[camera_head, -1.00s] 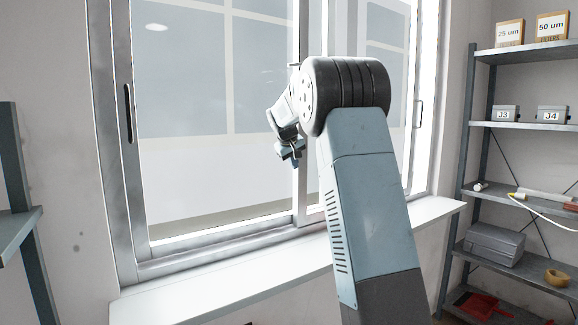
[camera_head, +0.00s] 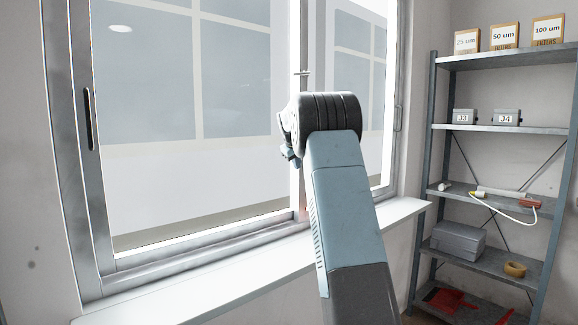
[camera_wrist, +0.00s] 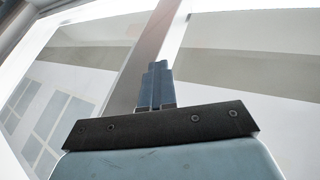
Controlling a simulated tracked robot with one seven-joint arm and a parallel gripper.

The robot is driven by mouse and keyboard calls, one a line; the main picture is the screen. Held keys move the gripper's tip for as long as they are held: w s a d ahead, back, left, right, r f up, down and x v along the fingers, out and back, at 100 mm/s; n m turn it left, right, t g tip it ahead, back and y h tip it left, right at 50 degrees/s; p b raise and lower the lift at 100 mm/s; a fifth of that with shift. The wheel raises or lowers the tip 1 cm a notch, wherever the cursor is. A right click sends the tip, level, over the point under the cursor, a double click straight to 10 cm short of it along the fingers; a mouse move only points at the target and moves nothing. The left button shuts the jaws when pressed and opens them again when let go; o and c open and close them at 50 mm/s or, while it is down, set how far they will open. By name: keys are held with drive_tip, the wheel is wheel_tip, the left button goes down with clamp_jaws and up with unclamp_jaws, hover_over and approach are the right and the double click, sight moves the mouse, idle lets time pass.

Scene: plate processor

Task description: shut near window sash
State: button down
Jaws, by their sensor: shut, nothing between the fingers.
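The window fills the left and middle of the head view. A sash with a dark slot-shaped pull in its left upright (camera_head: 88,155) stands at the left of the frame. A middle upright (camera_head: 301,60) divides the panes, partly hidden by my arm, and a second pane (camera_head: 360,60) lies to its right. I cannot tell whether a gap is open. My gripper (camera_head: 287,153) is mostly hidden behind my arm, close to the middle upright in the picture. In the wrist view my gripper (camera_wrist: 157,68) is shut and empty, in front of a slanting upright (camera_wrist: 148,45); contact is unclear.
The white sill (camera_head: 230,280) runs below the window and looks clear.

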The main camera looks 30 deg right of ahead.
drive_tip(key=shift+d+r, duration=0.2)
drive_tip(key=shift+d, duration=0.05)
drive_tip(key=s+a+r, duration=0.6)
drive_tip(key=a+r, duration=0.2)
drive_tip(key=s+a+y, duration=0.2)
drive_tip(key=s+a, duration=0.5)
drive_tip(key=s, duration=0.5)
drive_tip(key=s+a+f+y, duration=0.1)
drive_tip(key=s+a+f, duration=0.4)
drive_tip(key=s, duration=0.7)
drive_tip(key=s+a+f, duration=0.5)
drive_tip(key=s, duration=0.7)
drive_tip(key=s+a+f+m+y, duration=0.1)
drive_tip(key=s+a+f, duration=0.3)
drive_tip(key=s, duration=0.9)
wheel_tip(320, 180, down, 2)
drive_tip(key=shift+a+y, duration=0.3)
drive_tip(key=shift+a, duration=0.1)
